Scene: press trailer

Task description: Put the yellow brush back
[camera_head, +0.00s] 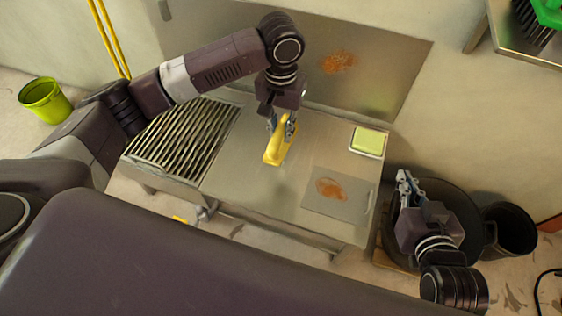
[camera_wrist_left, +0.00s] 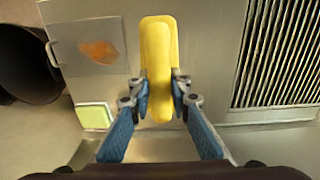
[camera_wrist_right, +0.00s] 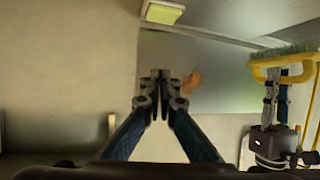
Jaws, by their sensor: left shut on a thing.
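The yellow brush (camera_head: 277,146) is in my left gripper (camera_head: 282,122), held above the middle of the metal counter. In the left wrist view the brush's yellow back (camera_wrist_left: 158,50) lies between the two fingers. My right gripper (camera_head: 403,182) is beyond the counter's right edge, over a dark round bin. Its fingertips (camera_wrist_right: 160,76) are together with nothing between them.
The metal counter (camera_head: 250,185) has a slatted grate (camera_head: 185,135) on the left. A yellow-green sponge-like block (camera_head: 368,140) and a rust-stained plate (camera_head: 340,205) lie at right. A stained panel (camera_head: 370,75) stands behind. Dark bins (camera_head: 508,228) stand at right, a yellow-green bucket (camera_head: 45,100) at far left.

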